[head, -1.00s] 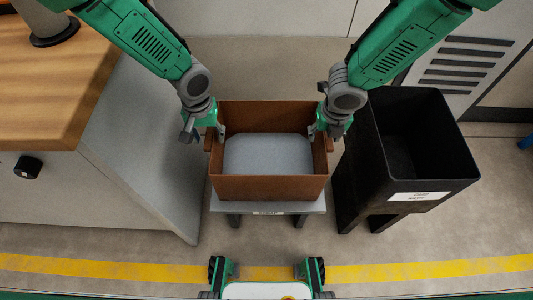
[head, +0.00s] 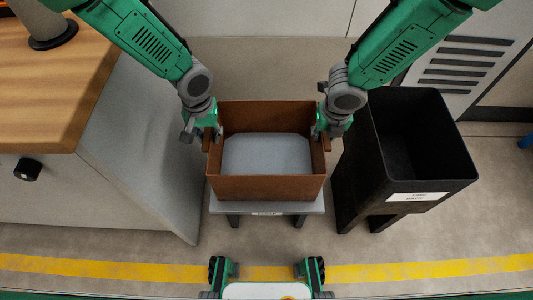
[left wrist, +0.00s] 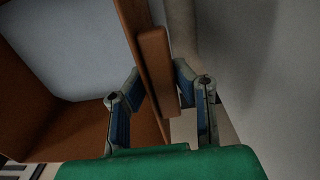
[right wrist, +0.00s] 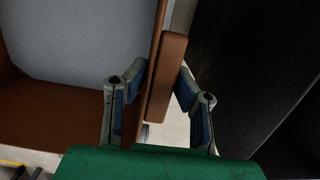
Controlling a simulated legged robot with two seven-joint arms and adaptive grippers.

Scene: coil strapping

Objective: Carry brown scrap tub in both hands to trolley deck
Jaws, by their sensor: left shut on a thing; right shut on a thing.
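The brown scrap tub (head: 265,188) is an open box with a pale grey floor inside. It sits over a small grey stand (head: 266,209) in the head view; I cannot tell if it touches it. My left gripper (head: 213,136) is shut on the tub's left side handle, and the left wrist view shows the brown handle bar (left wrist: 156,75) between the fingers. My right gripper (head: 321,133) is shut on the right handle, which also shows as a bar (right wrist: 166,75) in the right wrist view. The trolley deck cannot be made out for certain.
A black open bin (head: 418,150) stands close to the tub's right. A grey cabinet with a wooden top (head: 60,80) stands on the left. A yellow floor line (head: 120,267) crosses the front. Open floor lies between the stand and the line.

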